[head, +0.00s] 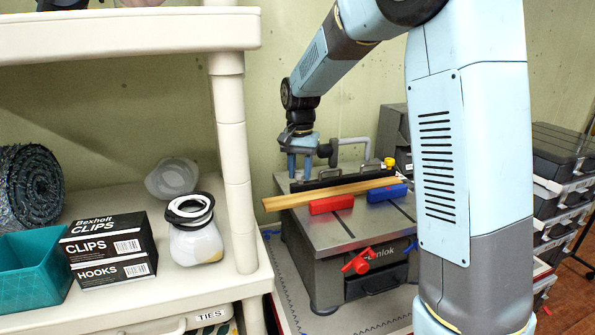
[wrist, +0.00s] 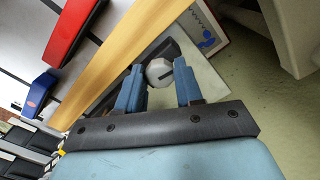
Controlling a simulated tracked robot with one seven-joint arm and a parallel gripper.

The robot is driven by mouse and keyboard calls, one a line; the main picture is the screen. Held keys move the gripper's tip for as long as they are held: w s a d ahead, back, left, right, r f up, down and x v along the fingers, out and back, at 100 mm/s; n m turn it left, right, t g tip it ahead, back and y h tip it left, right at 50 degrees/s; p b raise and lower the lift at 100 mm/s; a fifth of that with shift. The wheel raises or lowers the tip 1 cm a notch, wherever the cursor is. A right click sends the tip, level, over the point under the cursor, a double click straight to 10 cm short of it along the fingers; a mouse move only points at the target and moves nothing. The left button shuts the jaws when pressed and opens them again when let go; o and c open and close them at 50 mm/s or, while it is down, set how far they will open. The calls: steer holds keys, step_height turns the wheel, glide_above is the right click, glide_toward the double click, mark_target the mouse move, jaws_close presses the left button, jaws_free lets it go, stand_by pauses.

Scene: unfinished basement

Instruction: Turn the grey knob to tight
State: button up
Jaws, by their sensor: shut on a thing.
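The grey knob (wrist: 158,72) is a pale, faceted cap with a dark line on its face, seen in the wrist view. It sits between the two blue fingers of my gripper (wrist: 160,68), which is shut on it. In the head view my gripper (head: 300,166) points down at the back left of the grey machine table (head: 338,230); the knob is not clear there. I cannot read any tight marking.
A wooden strip (head: 335,192) lies across the table, with a red block (head: 331,204) and a blue block (head: 387,193) against it. A red handle (head: 358,262) sticks out in front. A cream shelf (head: 232,170) stands close on the left.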

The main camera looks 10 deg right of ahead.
mark_target(300, 172)
steer(key=shift+d, duration=0.1)
steer(key=o, duration=1)
steer(key=shift+o, duration=0.2)
steer(key=shift+r, duration=0.15)
step_height(300, 172, up, 13)
steer(key=shift+r, duration=0.2)
steer(key=shift+w, duration=0.1)
